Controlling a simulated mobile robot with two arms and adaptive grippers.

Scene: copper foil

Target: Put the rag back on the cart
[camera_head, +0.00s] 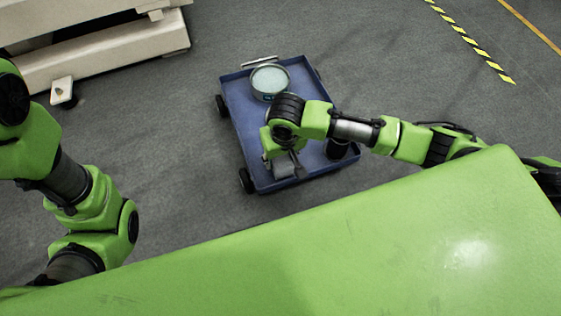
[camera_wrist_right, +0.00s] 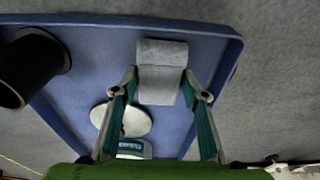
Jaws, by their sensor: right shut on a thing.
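The rag (camera_head: 284,168) is a grey folded cloth; in the wrist view it shows as a light grey roll (camera_wrist_right: 162,72) between the fingertips. My right gripper (camera_wrist_right: 161,86) is shut on it, reaching down over the near end of the blue cart (camera_head: 244,118). The cart's blue deck (camera_wrist_right: 88,58) fills much of the wrist view behind the rag. I cannot tell whether the rag touches the deck. In the head view my right wrist hides part of the gripper (camera_head: 284,160). My left arm is at the left, its gripper out of view.
A round tin with a pale top (camera_head: 270,80) stands at the cart's far end, and a black cylinder (camera_head: 341,149) at its right side. A beige structure (camera_head: 105,50) is at the upper left. Grey floor is clear around the cart. Yellow-black tape (camera_head: 475,48) marks the floor.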

